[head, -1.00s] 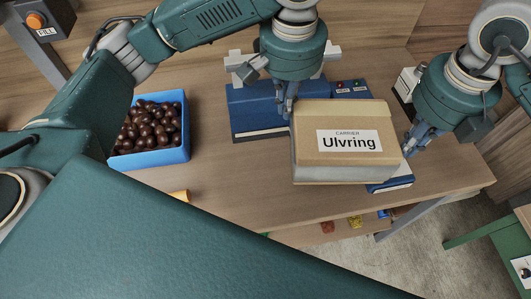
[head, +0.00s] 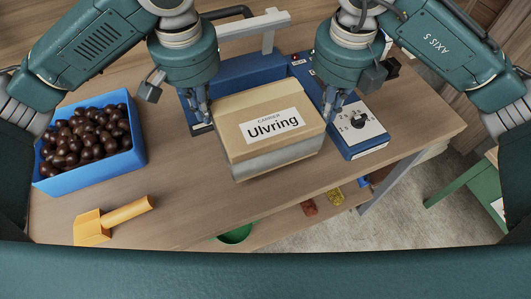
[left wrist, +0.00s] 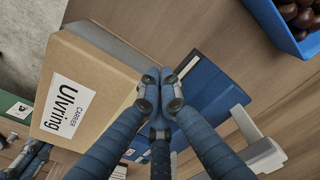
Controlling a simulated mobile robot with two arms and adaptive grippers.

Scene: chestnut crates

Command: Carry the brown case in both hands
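The brown case (head: 268,110) has a tan top, a grey lower side and a white label reading "CARRIER Ulvring". It also shows at the left in the left wrist view (left wrist: 105,90). My left gripper (head: 205,120) is at the case's left side, its fingertips close together beside the case wall in the left wrist view (left wrist: 161,80). My right gripper (head: 331,114) is at the opposite side, its fingers bunched together. The case is between the two grippers. I cannot tell whether its underside touches the table.
A blue bin (head: 140,150) of chestnuts stands at the left of the wooden table (head: 190,205). A yellow scoop (head: 110,220) lies near the front edge. A blue device with a dial (head: 362,138) is right of the case, and another blue object (head: 250,72) is behind it.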

